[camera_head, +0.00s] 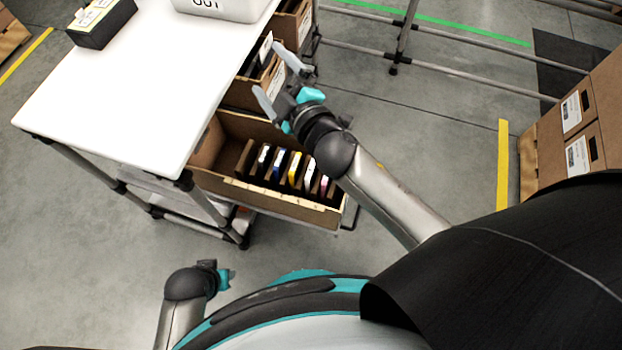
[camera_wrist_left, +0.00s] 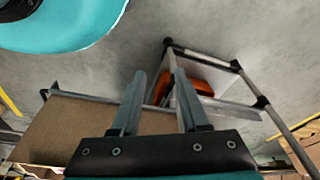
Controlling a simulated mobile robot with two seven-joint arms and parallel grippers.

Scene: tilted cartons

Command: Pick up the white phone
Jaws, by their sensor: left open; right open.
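Several phones stand on edge in a row inside an open cardboard carton (camera_head: 265,200) in the head view. Their edges show white, blue, yellow and pink. A white-edged phone (camera_head: 309,174) stands toward the right of the row; another pale edge is at the left end, and I cannot tell which is the all-white one. My right gripper (camera_head: 265,66) is open and empty, above and beyond the phones, near the carton behind. My left arm is low at the bottom left; in the left wrist view its gripper (camera_wrist_left: 157,73) is open and empty, pointing over floor.
A white table (camera_head: 130,90) stands at the left, with a black box (camera_head: 101,24) and a white bin (camera_head: 222,8) on it. More cartons (camera_head: 292,25) sit behind the phone carton. Stacked cartons (camera_head: 585,130) stand at the right. Open floor lies between.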

